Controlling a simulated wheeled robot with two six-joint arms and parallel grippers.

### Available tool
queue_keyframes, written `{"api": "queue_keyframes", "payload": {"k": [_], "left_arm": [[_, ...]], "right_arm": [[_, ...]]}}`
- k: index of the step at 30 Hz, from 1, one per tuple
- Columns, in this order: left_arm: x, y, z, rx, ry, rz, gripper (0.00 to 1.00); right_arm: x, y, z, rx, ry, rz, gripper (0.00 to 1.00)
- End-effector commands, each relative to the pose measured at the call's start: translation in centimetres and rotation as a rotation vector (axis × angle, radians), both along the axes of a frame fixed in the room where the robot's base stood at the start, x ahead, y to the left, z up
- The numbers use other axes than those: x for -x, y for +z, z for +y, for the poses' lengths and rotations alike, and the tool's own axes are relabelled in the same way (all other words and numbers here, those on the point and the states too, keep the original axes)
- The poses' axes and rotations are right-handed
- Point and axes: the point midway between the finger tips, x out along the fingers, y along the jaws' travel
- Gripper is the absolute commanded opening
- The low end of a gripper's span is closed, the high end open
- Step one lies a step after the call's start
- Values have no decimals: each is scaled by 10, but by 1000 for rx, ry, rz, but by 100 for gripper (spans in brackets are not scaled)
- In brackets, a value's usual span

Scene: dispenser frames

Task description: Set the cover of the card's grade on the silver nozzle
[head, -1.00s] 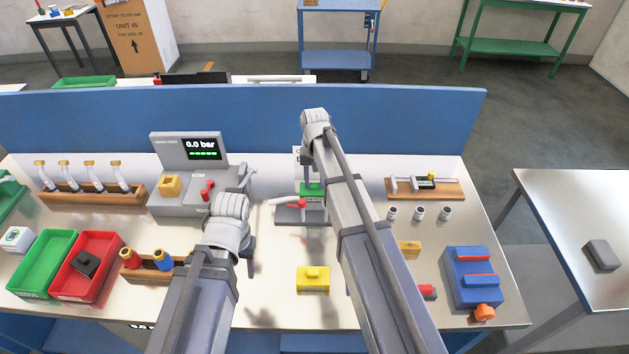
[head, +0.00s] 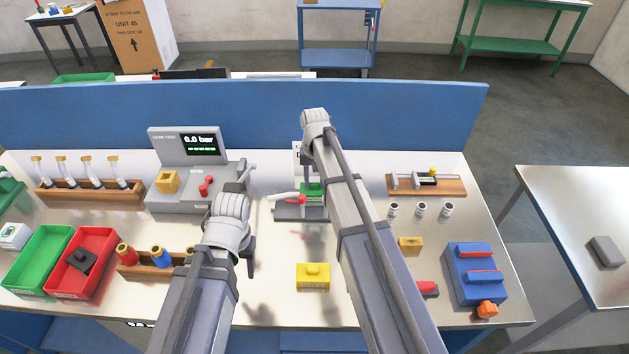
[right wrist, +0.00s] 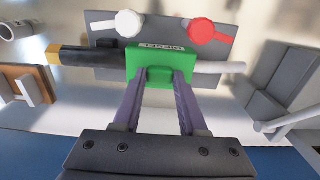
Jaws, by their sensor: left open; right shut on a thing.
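My right gripper (right wrist: 158,78) is shut on the raised grip of a green cover (right wrist: 160,62) with a label. The cover also shows in the head view (head: 309,191), partly behind my right arm. In the right wrist view it sits over the middle of a grey fixture, between a silver nozzle (right wrist: 220,67) and a black nozzle with a gold tip (right wrist: 85,54). I cannot tell whether it is fully seated. A white card (head: 298,157) behind the fixture is mostly hidden, its text unreadable. My left gripper (head: 247,245) is open and empty, left of the fixture.
The fixture has a red knob (right wrist: 207,32) and a white knob (right wrist: 130,23). A yellow cover (head: 313,278) lies in front on the bench. A pressure tester (head: 190,180) stands left; a blue block (head: 474,277) lies right. A blue partition (head: 240,120) closes the back.

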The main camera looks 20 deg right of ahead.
Motion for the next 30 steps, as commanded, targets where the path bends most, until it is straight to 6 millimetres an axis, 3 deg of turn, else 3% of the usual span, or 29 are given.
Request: {"api": "queue_keyframes", "payload": {"k": [9,10,19,30], "left_arm": [[0,-9,0,0,0,0,54],[0,-9,0,0,0,0,54],[0,-8,0,0,0,0,54],[0,-4,0,0,1,0,54]], "right_arm": [[0,-9,0,0,0,0,0],[0,-9,0,0,0,0,43],[0,-8,0,0,0,0,76],[0,-4,0,0,0,0,76]]}}
